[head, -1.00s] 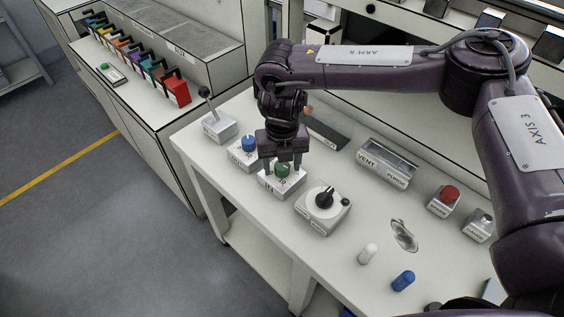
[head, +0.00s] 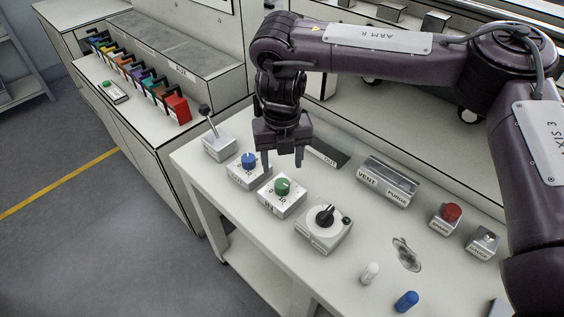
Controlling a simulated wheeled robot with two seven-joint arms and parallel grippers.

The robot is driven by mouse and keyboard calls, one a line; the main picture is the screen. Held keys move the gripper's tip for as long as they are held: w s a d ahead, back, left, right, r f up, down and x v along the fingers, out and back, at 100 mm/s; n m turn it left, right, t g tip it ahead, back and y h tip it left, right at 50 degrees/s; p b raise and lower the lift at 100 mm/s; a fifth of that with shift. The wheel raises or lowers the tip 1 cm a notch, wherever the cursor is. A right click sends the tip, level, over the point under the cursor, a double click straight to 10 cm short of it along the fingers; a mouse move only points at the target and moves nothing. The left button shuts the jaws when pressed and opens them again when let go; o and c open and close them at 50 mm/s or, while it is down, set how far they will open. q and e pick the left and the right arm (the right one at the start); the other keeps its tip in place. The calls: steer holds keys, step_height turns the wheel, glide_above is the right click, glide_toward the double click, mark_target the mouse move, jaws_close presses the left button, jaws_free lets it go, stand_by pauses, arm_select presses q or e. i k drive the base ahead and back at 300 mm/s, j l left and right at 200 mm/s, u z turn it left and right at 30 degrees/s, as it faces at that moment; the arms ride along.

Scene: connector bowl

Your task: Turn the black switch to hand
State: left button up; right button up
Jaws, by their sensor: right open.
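The black switch (head: 325,216) is a rotary knob on a round light dial atop a grey-white box (head: 322,238). Its pointer leans toward the upper right in the head view, and its position labels are too small to read. A small dark green button or lamp sits at the box's right corner. My right gripper (head: 282,160) is open and empty, pointing down, above and behind the green knob box, up and left of the black switch and apart from it. My left gripper is not in view.
A green knob box (head: 282,187), a blue knob box (head: 249,161) and a lever box (head: 218,147) stand left of the switch. The VENT/PURGE box (head: 388,182) and a red button box (head: 444,217) stand right. White (head: 370,272) and blue (head: 406,300) pegs stand in front.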

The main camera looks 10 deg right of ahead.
mark_target(325, 219)
steer(key=k+j, duration=0.15)
steer(key=k, duration=0.35)
steer(key=k+j, duration=0.15)
steer(key=k, duration=0.35)
